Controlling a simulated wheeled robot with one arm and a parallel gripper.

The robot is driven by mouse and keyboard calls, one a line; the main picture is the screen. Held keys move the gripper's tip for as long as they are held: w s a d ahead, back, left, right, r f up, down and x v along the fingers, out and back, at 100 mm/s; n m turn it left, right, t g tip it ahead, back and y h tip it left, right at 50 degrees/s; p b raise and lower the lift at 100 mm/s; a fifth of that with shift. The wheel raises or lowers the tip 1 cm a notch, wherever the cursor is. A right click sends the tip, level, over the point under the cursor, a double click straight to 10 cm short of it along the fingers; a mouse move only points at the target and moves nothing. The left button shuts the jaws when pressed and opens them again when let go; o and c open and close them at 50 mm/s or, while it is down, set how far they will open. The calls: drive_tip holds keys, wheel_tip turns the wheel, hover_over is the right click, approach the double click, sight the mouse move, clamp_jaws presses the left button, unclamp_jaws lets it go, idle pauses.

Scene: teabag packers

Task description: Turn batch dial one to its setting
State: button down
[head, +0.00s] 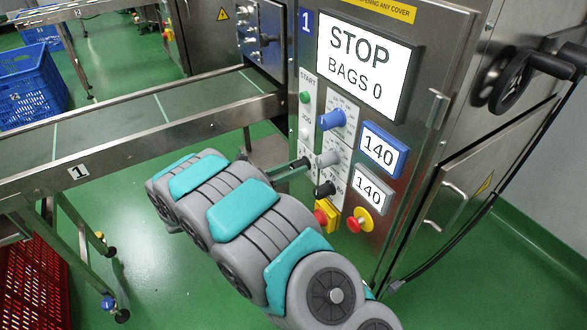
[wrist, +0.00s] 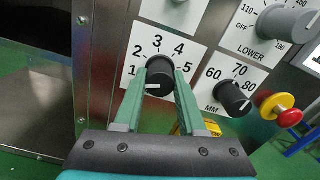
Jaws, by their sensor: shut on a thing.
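The black batch dial (wrist: 158,72) sits on a white plate numbered 1 to 5 in the wrist view. My gripper (wrist: 160,76) is shut on it, with one green finger on each side. A short white mark shows low on the dial's face; which number it points to is unclear. In the head view my gripper (head: 302,167) reaches the left column of controls on the steel panel, below the START and JOG buttons. The dial is hard to make out there behind the fingers.
A black MM dial (wrist: 234,98) and a red-and-yellow stop button (wrist: 278,108) are close on the right. The grey LOWER knob (wrist: 288,22) is above them. In the head view, a screen (head: 366,60) reads STOP, BAGS 0. A conveyor (head: 120,130) runs left.

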drive_tip(key=m+b, duration=0.2)
drive_tip(key=m, duration=0.1)
drive_tip(key=m+b, duration=0.1)
drive_tip(key=shift+f+m, duration=0.25)
drive_tip(key=shift+m, duration=0.15)
drive_tip(key=m+b, duration=0.4)
drive_tip(key=shift+m+b, duration=0.3)
drive_tip(key=m+b, duration=0.5)
drive_tip(key=b, duration=0.1)
drive_tip(key=shift+m, duration=0.4)
drive_tip(key=shift+r+m+b, duration=0.1)
drive_tip(key=shift+m+b, duration=1.1)
drive_tip(key=shift+b, duration=0.1)
drive_tip(key=shift+c, duration=2.4)
unclamp_jaws()
drive_tip(key=shift+r, duration=0.1)
